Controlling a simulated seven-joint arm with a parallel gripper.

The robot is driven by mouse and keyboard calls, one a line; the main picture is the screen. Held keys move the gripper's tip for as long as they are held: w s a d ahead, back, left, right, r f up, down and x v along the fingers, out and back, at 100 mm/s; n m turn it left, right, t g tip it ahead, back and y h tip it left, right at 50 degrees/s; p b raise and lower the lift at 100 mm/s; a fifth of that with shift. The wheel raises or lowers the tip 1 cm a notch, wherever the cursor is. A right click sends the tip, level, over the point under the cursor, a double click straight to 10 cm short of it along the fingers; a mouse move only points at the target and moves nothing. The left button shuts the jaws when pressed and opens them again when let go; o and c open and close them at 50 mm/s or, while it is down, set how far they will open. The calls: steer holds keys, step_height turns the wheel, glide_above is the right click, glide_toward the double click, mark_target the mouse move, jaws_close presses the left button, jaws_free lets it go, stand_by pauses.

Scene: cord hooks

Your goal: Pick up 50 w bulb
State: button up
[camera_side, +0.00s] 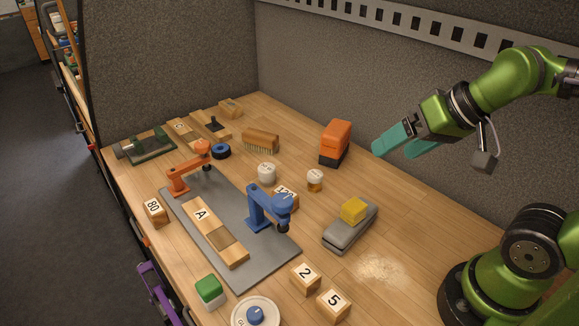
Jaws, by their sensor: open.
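My gripper (392,149) with teal fingers is open and empty. It hangs at the upper right, above the back right of the wooden bench (400,225). I cannot make out a bulb marked 50 W anywhere in this view.
An orange and black block (336,143) stands left of my gripper. A yellow block (354,210) sits on a grey tool (342,235). Orange (182,176) and blue (268,207) clamp-like devices stand on a grey mat (178,205). Numbered blocks (305,277) lie in front. The bench's right side is mostly clear.

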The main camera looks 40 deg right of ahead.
steer(key=g+h, duration=0.3)
steer(key=h, duration=0.1)
glide_toward(267, 168)
steer(key=shift+m, duration=0.3)
steer(key=x, duration=1)
steer(key=shift+w+f, duration=0.2)
steer(key=shift+f, duration=0.15)
